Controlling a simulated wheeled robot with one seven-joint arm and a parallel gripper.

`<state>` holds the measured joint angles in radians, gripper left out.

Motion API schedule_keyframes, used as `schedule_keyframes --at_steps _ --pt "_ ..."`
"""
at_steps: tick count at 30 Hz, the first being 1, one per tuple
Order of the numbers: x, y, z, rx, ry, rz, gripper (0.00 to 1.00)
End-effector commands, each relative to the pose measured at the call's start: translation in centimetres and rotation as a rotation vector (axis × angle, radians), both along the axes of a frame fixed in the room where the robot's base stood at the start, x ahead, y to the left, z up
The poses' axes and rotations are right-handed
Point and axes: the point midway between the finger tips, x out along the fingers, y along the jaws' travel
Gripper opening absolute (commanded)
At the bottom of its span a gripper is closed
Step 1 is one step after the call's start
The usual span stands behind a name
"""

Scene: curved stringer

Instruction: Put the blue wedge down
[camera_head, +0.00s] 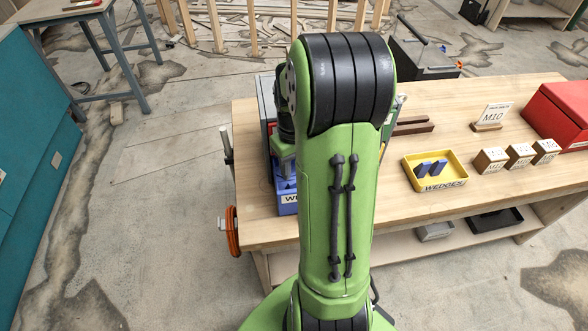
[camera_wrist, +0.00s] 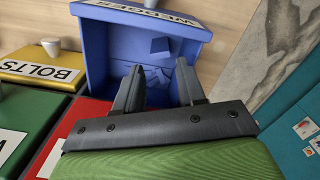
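A blue bin labelled WEDGES (camera_wrist: 92,45) stands below my gripper in the wrist view; its front label also shows in the head view (camera_head: 288,199). My gripper (camera_wrist: 160,66) points into this bin, with a clear gap between its two fingers, so it looks open. A small blue wedge (camera_wrist: 160,46) lies in the bin just past the fingertips. Another blue shape (camera_wrist: 157,78) shows between the fingers, and I cannot tell whether it is a separate wedge. In the head view my arm hides the fingers and most of the bin.
A yellow WEDGES tray (camera_head: 440,181) holding two blue wedges (camera_head: 430,170) sits on the wooden workbench (camera_head: 400,222). Several wooden blocks (camera_head: 490,160), an M10 sign (camera_head: 491,116) and a red box (camera_head: 560,112) are to the right.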

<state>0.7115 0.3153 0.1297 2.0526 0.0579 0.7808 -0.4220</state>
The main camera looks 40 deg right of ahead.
Motion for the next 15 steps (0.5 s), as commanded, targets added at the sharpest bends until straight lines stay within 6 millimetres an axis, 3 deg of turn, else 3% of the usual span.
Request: schedule_keyframes --at_steps 1,6,13,15 --pt "0.1 -0.1 2.0 -0.006 -0.007 0.001 0.39" --pt "0.1 -0.1 6.5 -0.007 -0.008 0.0 0.39" --pt "0.1 0.1 9.4 -0.007 -0.008 0.003 0.39" --pt "0.1 1.2 10.3 -0.02 -0.024 0.014 0.39"
